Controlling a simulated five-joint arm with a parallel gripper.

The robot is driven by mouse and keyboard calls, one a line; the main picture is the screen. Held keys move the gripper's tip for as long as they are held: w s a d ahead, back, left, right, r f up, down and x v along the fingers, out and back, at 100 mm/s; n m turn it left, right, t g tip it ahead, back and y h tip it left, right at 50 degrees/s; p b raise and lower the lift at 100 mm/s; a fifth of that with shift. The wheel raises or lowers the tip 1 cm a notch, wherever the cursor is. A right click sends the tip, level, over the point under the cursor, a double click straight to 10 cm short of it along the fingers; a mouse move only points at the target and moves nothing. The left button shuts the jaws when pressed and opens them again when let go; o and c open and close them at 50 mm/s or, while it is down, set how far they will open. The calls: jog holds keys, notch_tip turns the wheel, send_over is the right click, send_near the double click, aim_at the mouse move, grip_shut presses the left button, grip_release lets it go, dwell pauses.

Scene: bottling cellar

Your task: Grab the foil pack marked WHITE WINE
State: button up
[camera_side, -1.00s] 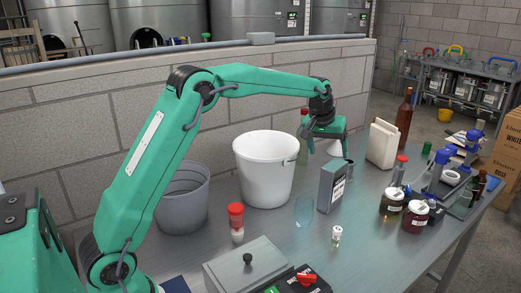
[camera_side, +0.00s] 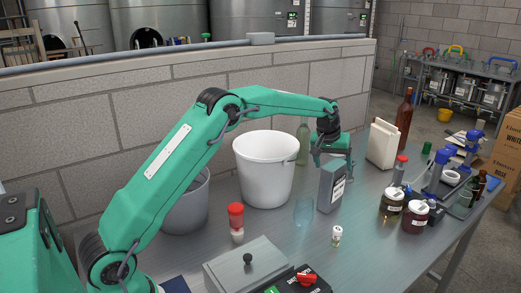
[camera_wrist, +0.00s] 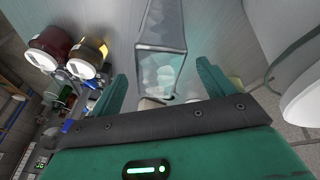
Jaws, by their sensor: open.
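A grey foil pack (camera_side: 330,190) with a pale label on its right-hand side stands upright on the metal bench; the print is too small to read. My gripper (camera_side: 334,157) is open just above and behind the pack's top. In the wrist view the silvery pack (camera_wrist: 165,32) lies between the two spread fingers of my gripper (camera_wrist: 163,80), with a gap visible on each side. I cannot tell how far the fingertips reach down beside it.
A clear glass (camera_side: 303,211) stands close left of the pack, and a white bucket (camera_side: 265,170) behind left. A green bottle (camera_side: 303,143) stands behind, a cream container (camera_side: 383,145) to the right, and dark jars (camera_side: 392,203) at front right. Bench in front is partly clear.

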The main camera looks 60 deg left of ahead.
jog(key=x, duration=0.5)
jog(key=shift+w+d, duration=0.1)
dwell(0.3)
dwell(0.4)
